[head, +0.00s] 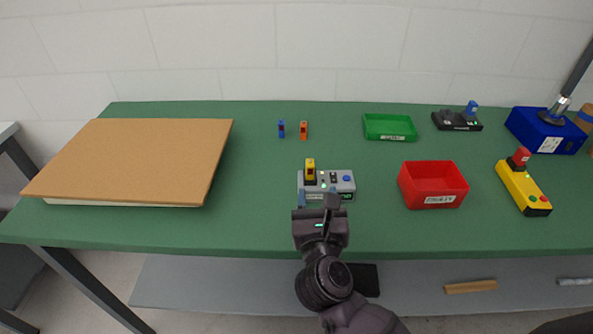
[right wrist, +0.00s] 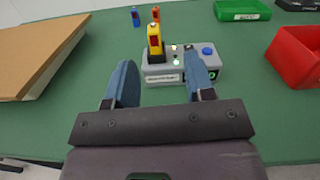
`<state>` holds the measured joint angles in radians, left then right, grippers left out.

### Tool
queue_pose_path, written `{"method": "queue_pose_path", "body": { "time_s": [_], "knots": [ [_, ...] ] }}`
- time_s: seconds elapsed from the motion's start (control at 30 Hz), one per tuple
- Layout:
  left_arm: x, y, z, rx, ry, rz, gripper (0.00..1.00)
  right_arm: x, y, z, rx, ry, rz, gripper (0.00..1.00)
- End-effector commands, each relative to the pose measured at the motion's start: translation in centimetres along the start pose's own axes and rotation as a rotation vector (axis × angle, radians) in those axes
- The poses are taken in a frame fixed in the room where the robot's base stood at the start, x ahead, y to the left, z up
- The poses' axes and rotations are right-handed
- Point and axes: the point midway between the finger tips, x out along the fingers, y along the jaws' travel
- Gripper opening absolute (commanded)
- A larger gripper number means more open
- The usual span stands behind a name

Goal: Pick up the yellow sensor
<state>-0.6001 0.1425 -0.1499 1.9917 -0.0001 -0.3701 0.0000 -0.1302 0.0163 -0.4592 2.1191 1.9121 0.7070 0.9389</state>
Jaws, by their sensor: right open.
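The yellow sensor (head: 310,169) stands upright on the left end of a grey device (head: 345,184) with a blue button, on the green table. It also shows in the right wrist view (right wrist: 154,41), with a dark base and a small red face. My right gripper (head: 317,200) is in front of the grey device, on the near side. In the right wrist view its two blue fingers (right wrist: 160,78) are apart with nothing between them, and the sensor is beyond the fingertips. My left gripper is in neither view.
Blue (head: 281,129) and orange (head: 304,130) sensors stand behind. A brown board (head: 140,155) covers the table's left side. A red bin (head: 433,186), green tray (head: 389,127), black device (head: 456,121), yellow device (head: 523,188) and blue box (head: 545,131) are to the right.

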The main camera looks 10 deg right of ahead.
Motion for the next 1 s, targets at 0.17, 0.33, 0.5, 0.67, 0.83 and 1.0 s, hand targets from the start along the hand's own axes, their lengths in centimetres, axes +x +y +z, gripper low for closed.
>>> {"method": "queue_pose_path", "body": {
  "time_s": [0.17, 0.33, 0.5, 0.67, 0.83, 1.0],
  "knots": [
    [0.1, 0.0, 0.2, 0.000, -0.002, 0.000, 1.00, 0.4, 0.7, -0.2, 0.088, 0.038, 0.008, 0.49],
    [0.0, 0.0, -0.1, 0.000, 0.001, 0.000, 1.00, 2.6, 0.7, -0.2, 0.089, 0.037, 0.009, 0.49],
    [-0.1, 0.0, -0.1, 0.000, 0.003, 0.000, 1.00, 4.8, 0.7, -0.4, 0.087, 0.037, 0.009, 0.49],
    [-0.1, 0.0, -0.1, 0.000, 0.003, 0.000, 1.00, 5.7, 0.7, -0.5, 0.088, 0.039, 0.009, 0.49],
    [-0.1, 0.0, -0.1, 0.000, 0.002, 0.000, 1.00, 7.1, 0.7, -0.8, 0.084, 0.038, 0.008, 0.49],
    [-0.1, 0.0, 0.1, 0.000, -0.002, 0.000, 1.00, 9.4, 0.8, -1.2, 0.085, 0.038, 0.009, 0.49]
  ]
}}
